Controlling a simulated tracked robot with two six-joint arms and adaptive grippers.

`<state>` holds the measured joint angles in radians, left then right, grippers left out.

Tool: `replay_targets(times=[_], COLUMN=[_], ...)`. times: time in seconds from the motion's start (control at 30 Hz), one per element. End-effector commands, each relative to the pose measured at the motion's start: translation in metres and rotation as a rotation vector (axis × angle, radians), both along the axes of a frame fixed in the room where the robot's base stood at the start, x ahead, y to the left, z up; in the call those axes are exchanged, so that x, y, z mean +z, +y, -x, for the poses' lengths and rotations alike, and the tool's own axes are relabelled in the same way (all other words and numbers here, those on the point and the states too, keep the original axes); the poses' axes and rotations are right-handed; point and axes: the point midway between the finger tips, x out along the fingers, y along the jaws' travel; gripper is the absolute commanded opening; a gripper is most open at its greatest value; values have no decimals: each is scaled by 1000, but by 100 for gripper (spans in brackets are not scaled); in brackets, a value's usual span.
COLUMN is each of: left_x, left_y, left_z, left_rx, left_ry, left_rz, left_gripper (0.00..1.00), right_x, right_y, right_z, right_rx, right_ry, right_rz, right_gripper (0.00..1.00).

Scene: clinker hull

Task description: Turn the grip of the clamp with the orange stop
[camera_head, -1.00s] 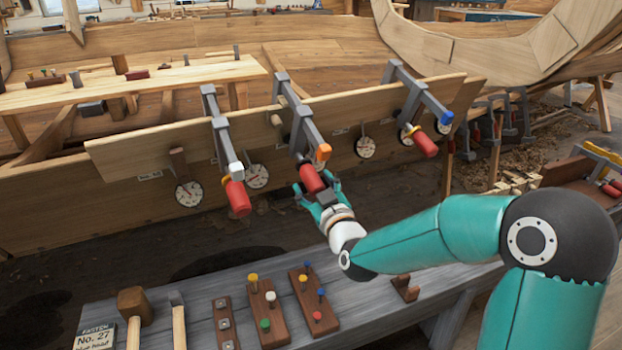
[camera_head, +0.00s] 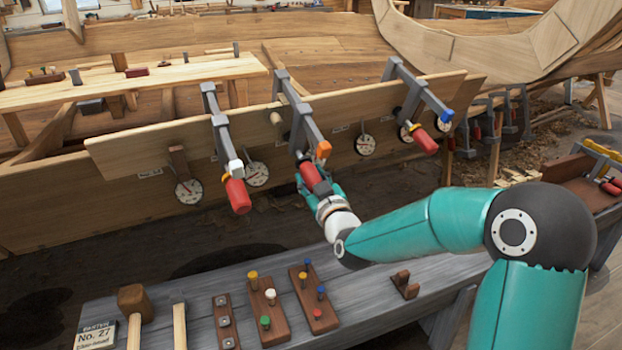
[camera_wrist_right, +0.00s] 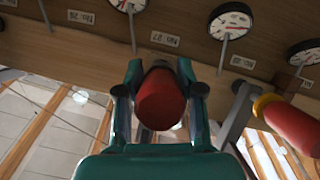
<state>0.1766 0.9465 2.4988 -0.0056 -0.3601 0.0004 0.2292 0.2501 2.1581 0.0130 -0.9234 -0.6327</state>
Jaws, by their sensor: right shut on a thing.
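The clamp with the orange stop (camera_head: 323,149) is the middle of three grey clamps on the plank. Its red grip (camera_head: 310,175) hangs below the stop. My right gripper (camera_head: 318,188) is shut around this grip from below and in front. In the right wrist view the red grip (camera_wrist_right: 161,98) sits between the two teal fingers, end toward the camera. The fingers hide part of the grip. My left gripper is not in view.
The white-stop clamp (camera_head: 236,168) stands to the left and the blue-stop clamp (camera_head: 446,116) to the right, each with a red grip. Round dials (camera_head: 189,192) hang along the plank. A grey bench (camera_head: 380,305) with pegged blocks and mallets is in front.

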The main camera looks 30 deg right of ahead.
Motion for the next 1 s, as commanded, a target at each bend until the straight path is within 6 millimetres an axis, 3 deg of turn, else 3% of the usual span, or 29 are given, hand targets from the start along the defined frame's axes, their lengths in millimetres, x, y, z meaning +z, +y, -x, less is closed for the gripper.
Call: replay_targets(times=[0.27, 0.8, 1.0], left_x=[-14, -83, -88], left_y=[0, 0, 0], left_z=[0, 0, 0], left_rx=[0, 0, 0], left_ry=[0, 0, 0], left_rz=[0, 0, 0], left_gripper=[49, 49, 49], right_x=[-2, -5, -1], right_y=[0, 2, 4], right_z=[0, 0, -1], right_rx=[23, 174, 232], right_ry=[-10, -59, -75], right_rz=[-52, -414, -554], right_gripper=[2, 2, 2])
